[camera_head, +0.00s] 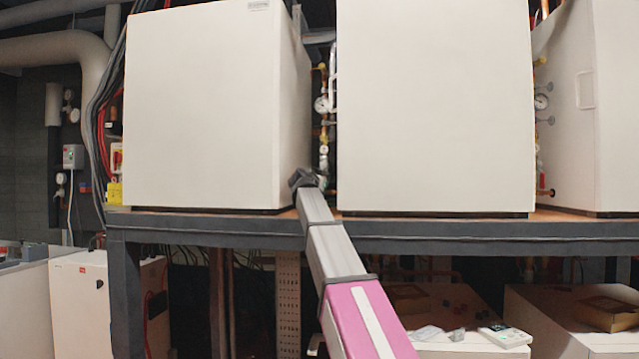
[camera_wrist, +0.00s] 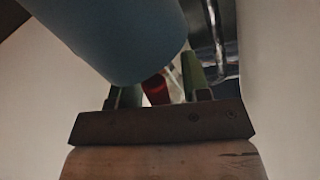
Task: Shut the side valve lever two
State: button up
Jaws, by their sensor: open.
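In the head view my arm reaches up to the narrow gap between the left and middle white cabinets, and its dark end is at the gap's lower part. In the wrist view my gripper (camera_wrist: 159,86) is open, with two green fingers apart. A red part (camera_wrist: 156,89), possibly a valve lever, shows beyond and between the fingers; I cannot tell whether they touch it. The pipework (camera_head: 323,125) in the gap carries a round gauge (camera_head: 321,104). The lower pipework is partly hidden by my arm, and I cannot make out which lever is number two.
The left cabinet (camera_head: 200,105) and middle cabinet (camera_head: 435,105) flank the gap closely. They stand on a shelf with a dark front beam (camera_head: 430,236). Another gap with a gauge (camera_head: 541,101) and red handle (camera_head: 546,192) lies right. White boxes stand below.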

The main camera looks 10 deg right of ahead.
grip_shut()
jog(key=shift+w+a+r+m, duration=0.1)
jog(key=shift+a+m, duration=0.25)
jog(key=shift+m, duration=0.35)
grip_release()
